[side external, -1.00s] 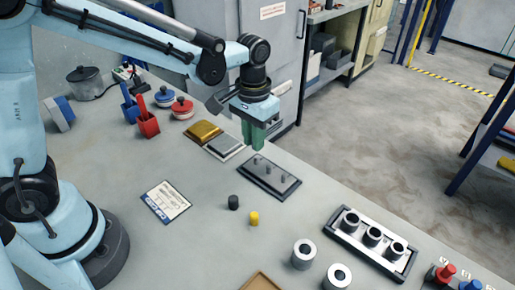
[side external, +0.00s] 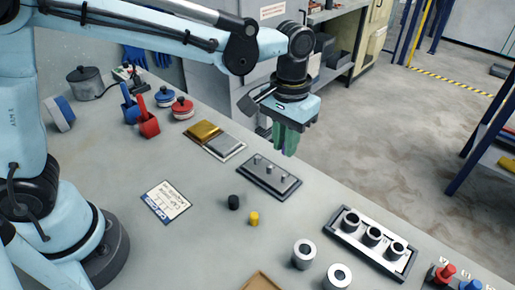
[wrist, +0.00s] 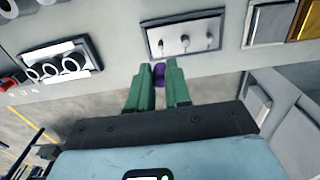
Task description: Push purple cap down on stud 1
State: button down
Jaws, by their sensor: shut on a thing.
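My gripper (side external: 285,149) is shut on the purple cap (wrist: 159,74), which shows between the green fingertips in the wrist view. In the side external view the fingers mostly hide the cap. A dark-edged plate with three upright studs (side external: 269,182) lies on the bench; it also shows in the wrist view (wrist: 170,46). No cap sits on any of the studs. No stud numbers are readable. My gripper is above and beyond the plate's far side, apart from the studs, near the bench's back edge.
A black cap (side external: 233,202) and a yellow cap (side external: 254,218) stand in front of the plate. The bench edge drops to the floor behind.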

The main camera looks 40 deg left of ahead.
send_over(282, 183)
jog(key=shift+a+f, duration=0.1)
jog(key=shift+f, duration=2.65)
jog(key=shift+f, duration=1.7)
jog(key=c, duration=1)
grip_release()
notch_tip(282, 183, up, 12)
jog(key=shift+r, duration=0.1)
jog(key=s+a+t, duration=0.2)
jog(key=s+a, duration=0.1)
jog(key=a, duration=0.2)
jog(key=s+a+t, duration=0.2)
jog(key=s+a, duration=0.1)
jog(key=a, duration=0.2)
jog(key=s+a+t, duration=0.3)
jog(key=a, duration=0.3)
jog(key=shift+s+a+f, duration=0.1)
jog(key=shift+s+f, duration=0.15)
jog(key=shift+f, duration=0.05)
